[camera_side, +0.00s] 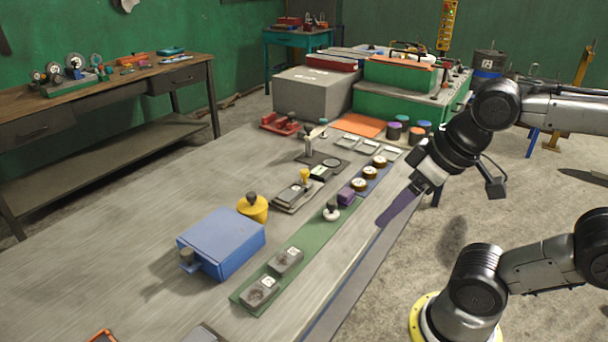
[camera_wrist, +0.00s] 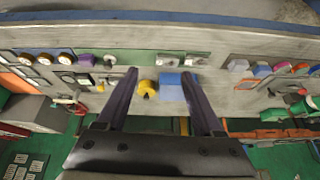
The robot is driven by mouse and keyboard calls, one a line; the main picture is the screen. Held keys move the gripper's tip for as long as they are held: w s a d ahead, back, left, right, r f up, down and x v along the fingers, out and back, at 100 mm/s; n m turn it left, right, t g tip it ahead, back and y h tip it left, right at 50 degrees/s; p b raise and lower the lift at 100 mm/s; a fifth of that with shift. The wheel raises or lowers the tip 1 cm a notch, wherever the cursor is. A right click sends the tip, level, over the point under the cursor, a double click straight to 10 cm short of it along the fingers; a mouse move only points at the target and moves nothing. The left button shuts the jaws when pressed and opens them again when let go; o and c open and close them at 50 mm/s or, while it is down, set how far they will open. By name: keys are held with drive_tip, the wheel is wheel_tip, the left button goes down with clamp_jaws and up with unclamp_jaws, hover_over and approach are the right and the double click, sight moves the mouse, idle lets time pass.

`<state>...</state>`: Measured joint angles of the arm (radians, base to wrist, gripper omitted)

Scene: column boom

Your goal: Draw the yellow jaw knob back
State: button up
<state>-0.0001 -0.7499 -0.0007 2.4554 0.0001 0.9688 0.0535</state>
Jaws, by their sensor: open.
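A small yellow knob (camera_side: 304,175) stands up on a low grey slide fixture (camera_side: 292,197) near the middle of the bench. In the wrist view a small yellow spot left of the fingers looks like this knob (camera_wrist: 101,87), but it is tiny there. My gripper (camera_side: 382,222) is over the bench's right edge, to the right of the knob and well apart from it, pointing down. In the wrist view my gripper (camera_wrist: 160,74) has its two dark purple fingers wide apart with nothing between the pads. The lower fixture detail is too small to read.
A yellow pot with a dark knob (camera_side: 252,208) and a blue box (camera_side: 221,243) stand nearer the camera. A green strip with grey blocks (camera_side: 262,289), a purple block (camera_side: 346,196) and round brass dials (camera_side: 370,172) lie between my gripper and the fixture. The front-left bench is mostly clear.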

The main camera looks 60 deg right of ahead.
drive_tip(key=w+d+r+m+g, duration=0.1)
drive_tip(key=w+d+r+m, duration=0.1)
drive_tip(key=w+r, duration=0.55)
drive_tip(key=w+d+r+m, duration=0.2)
drive_tip(key=w+d+r, duration=0.1)
drive_tip(key=w+r, duration=0.5)
drive_tip(key=m+g, duration=0.4)
hover_over(305, 170)
wheel_tip(305, 170, down, 20)
wheel_tip(305, 170, down, 13)
drive_tip(key=shift+a+r, duration=0.1)
clamp_jaws()
